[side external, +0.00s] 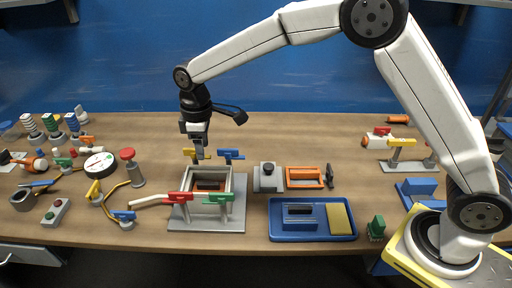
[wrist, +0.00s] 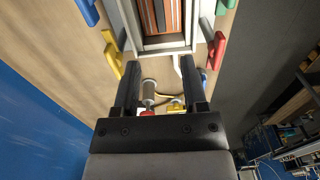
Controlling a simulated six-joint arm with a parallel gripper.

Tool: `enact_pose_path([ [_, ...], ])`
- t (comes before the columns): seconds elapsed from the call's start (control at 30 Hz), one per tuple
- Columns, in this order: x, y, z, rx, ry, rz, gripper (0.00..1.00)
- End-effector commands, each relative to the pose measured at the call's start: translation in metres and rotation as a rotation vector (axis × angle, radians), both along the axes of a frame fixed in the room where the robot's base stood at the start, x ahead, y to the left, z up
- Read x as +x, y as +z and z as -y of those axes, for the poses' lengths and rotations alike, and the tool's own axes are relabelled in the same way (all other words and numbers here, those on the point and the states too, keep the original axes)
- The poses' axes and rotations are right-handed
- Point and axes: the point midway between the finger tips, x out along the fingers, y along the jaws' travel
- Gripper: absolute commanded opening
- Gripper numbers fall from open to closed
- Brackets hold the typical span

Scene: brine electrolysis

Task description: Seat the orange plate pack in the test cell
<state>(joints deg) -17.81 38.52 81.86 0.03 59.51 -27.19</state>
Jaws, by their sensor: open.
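The test cell (side external: 240,184) is an open-topped, pale-walled box on a grey base plate, left of centre on the bench. The orange plate pack (side external: 209,186) lies inside the walls in the side view. In the wrist view the pack (wrist: 160,16) shows as orange and dark strips within the cell's pale frame, cut off by the top edge. I cannot tell whether it sits fully down. My gripper (side external: 199,155) points down above the far side of the cell, apart from it. In the wrist view its two fingers (wrist: 160,72) are spread with nothing gripped between them.
Red (side external: 180,197), green (side external: 217,198), yellow (side external: 190,153) and blue (side external: 231,155) clamp handles stand around the cell. A grey block with an orange frame (side external: 304,170) is to the right, behind a blue tray (side external: 312,234).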

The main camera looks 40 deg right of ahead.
Motion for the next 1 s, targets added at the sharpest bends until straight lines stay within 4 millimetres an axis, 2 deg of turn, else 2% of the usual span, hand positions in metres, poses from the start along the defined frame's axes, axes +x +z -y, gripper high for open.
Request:
enact_pose_path([
  [0.27,-0.006,0.000,0.009,0.003,-0.031,0.007,0.55],
  [0.47,-0.024,0.001,0.035,0.011,-0.127,0.034,0.55],
  [0.77,-0.077,-0.003,0.088,0.034,-0.344,0.094,0.55],
  [1.0,-0.130,-0.011,0.124,0.055,-0.520,0.144,0.55],
])
